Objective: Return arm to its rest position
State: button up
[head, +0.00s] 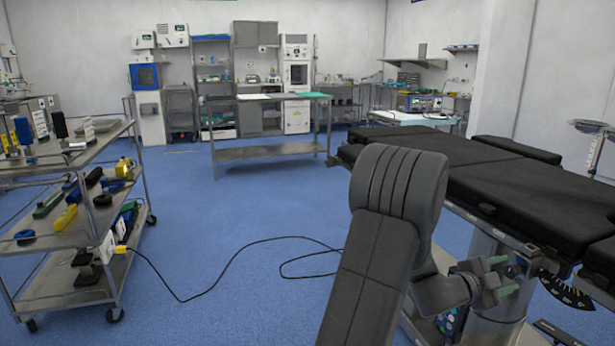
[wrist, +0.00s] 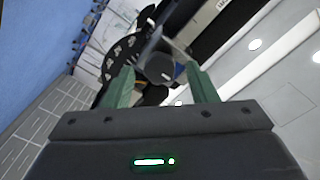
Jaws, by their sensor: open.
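My gripper (head: 503,276) shows at the lower right of the head view, with green fingers apart and nothing between them. It is beside the operating table (head: 460,158), in front of the table's metal column. My grey arm rises from the bottom of the head view and bends down to the gripper. In the wrist view my gripper (wrist: 162,85) also has its two green fingers spread and empty. The arm hides part of the table's near end.
A metal trolley (head: 75,250) with tools on its shelves stands at the left. A black cable (head: 215,290) lies across the blue floor from it. A steel bench (head: 270,152) stands farther back. The floor between trolley and arm is otherwise clear.

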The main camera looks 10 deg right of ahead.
jog(key=m+b, duration=0.2)
jog(key=m, duration=0.2)
jog(key=shift+f+m+b, duration=0.15)
jog(key=shift+m+b, duration=0.15)
jog(key=shift+m, duration=0.1)
jog(key=m+b, duration=0.2)
jog(key=m, duration=0.2)
jog(key=shift+a, duration=0.1)
